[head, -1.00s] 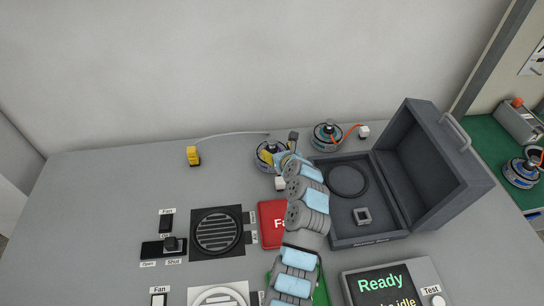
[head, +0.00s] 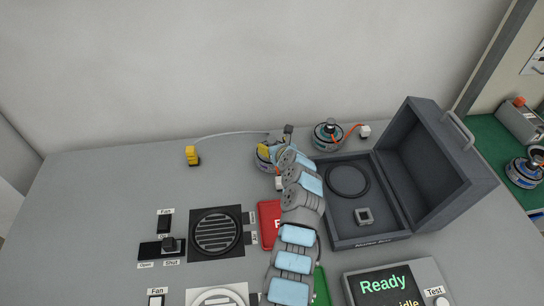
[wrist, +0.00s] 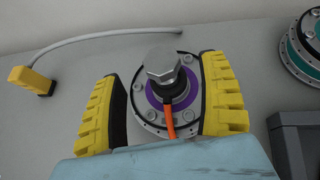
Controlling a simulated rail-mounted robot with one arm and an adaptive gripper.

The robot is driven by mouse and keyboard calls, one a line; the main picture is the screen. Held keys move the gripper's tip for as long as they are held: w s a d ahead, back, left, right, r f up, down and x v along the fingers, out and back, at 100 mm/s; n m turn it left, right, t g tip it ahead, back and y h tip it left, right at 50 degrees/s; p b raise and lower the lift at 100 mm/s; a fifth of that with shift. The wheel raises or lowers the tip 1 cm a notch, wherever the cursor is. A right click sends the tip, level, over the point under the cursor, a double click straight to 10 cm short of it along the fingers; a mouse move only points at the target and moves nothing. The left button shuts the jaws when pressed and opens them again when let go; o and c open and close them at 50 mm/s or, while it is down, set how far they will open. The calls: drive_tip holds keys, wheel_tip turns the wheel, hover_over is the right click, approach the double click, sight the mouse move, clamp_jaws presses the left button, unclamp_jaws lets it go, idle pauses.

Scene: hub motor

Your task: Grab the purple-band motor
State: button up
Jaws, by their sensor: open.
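The purple-band motor (wrist: 152,112) is a silver round hub with a purple ring, a hex bolt on top and an orange cable. It stands on the table between the two yellow fingers of my gripper (wrist: 168,100) in the wrist view. The fingers are open, one on each side of it; whether they touch its rim I cannot tell. In the head view the motor (head: 264,162) is mostly hidden behind my gripper (head: 275,152) and arm.
A teal-banded motor (wrist: 304,50) stands to the right; it also shows in the head view (head: 327,136). An open dark case (head: 335,215) lies right of my arm. A yellow connector (head: 191,155) with a grey cable lies left. A red panel (head: 268,213) is in front.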

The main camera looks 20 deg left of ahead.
drive_tip(key=shift+w+a+f, duration=0.25)
drive_tip(key=shift+w+f, duration=0.1)
drive_tip(key=shift+w, duration=0.2)
drive_tip(key=shift+b+x, duration=0.6)
drive_tip(key=shift+x, duration=0.3)
drive_tip(key=shift+r, duration=0.15)
clamp_jaws()
